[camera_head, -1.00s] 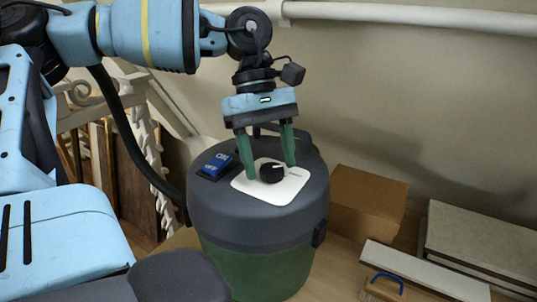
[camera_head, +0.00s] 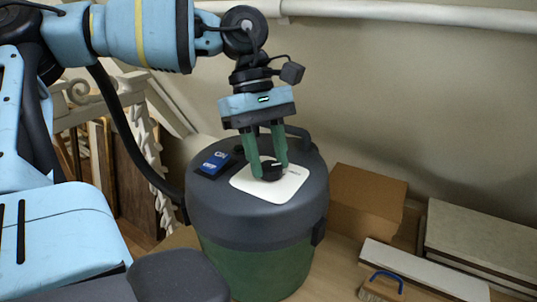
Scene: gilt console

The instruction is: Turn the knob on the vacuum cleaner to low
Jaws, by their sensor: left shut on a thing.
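The vacuum cleaner (camera_head: 255,222) stands upright on the floor, with a dark grey lid and a green lower body. A white plate (camera_head: 289,187) on its lid carries the black knob (camera_head: 271,172). A blue on/off switch (camera_head: 215,163) sits on the lid left of the plate. My left gripper (camera_head: 268,170) points down from above. Its green fingers are shut on the knob, one on each side. The knob's pale mark shows only in part, and the setting labels are too small to read. My right gripper is not in view.
A cardboard box (camera_head: 366,205) stands right of the vacuum. Flat boxes or boards (camera_head: 480,240) and a brush with a blue handle (camera_head: 382,287) lie at the lower right. A white carved railing or console (camera_head: 140,140) stands behind on the left. A pipe runs along the wall.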

